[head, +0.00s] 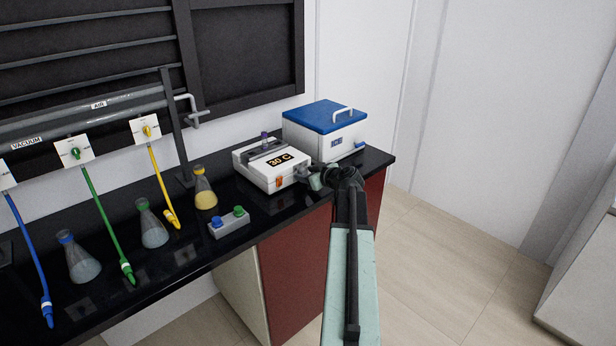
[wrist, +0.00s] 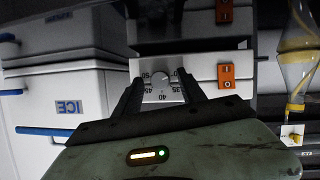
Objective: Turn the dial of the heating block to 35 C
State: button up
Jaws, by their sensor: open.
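The heating block (head: 265,160) is a white box on the black bench; its display reads 30 C. In the wrist view its front face (wrist: 203,70) carries the dial (wrist: 161,82), a pale round knob with a printed scale including 35, 40, 45 and 50. My gripper (head: 309,177) reaches the block's front right side in the head view, hiding the dial there. In the wrist view my gripper (wrist: 160,84) is open, one finger on each side of the dial; I cannot tell whether they touch it.
A white ice box (head: 325,130) with a blue lid stands right beside the block; its ICE label shows in the wrist view (wrist: 68,107). An orange switch (wrist: 226,76) is on the block's face. A small button box (head: 229,224) and flasks (head: 205,190) stand to the left.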

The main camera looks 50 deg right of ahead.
jog(key=shift+d, duration=0.1)
grip_shut()
jog(key=shift+m, duration=0.3)
jog(key=m+y, duration=0.2)
jog(key=m, duration=0.1)
jog(key=shift+d+y, duration=0.25)
jog(key=shift+y, duration=0.05)
jog(key=shift+f+m+t+y+b, duration=0.1)
jog(key=shift+m+t+y+b, duration=0.3)
jog(key=shift+m+y+b, duration=1.1)
jog(key=shift+s+m+p, duration=0.1)
jog(key=shift+m+p, duration=0.3)
jog(key=shift+p, duration=0.1)
grip_release()
